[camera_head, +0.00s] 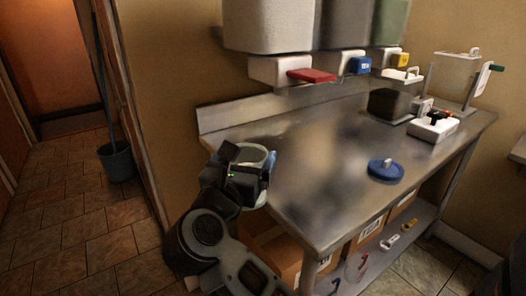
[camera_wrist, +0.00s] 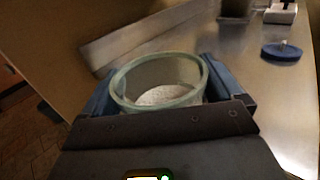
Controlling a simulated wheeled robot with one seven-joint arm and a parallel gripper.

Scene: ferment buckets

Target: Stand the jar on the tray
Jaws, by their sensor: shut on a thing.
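My gripper (camera_wrist: 160,105) is shut on the jar (camera_wrist: 160,92), with a blue-grey finger on each side of it. The jar is clear glass with a pale greenish rim and is open at the top, with something whitish inside. In the head view the jar (camera_head: 252,154) shows partly behind my gripper (camera_head: 243,175), at the left end of the steel table (camera_head: 300,165). It looks roughly upright. I cannot tell whether its base touches anything. I cannot make out a tray for certain in either view.
A blue lid with a knob (camera_head: 385,170) lies on the table's right half. Behind it are a dark box (camera_head: 390,104) and a white device (camera_head: 433,127). Large buckets with coloured taps hang above the back edge. Cardboard boxes stand below. The table's middle is clear.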

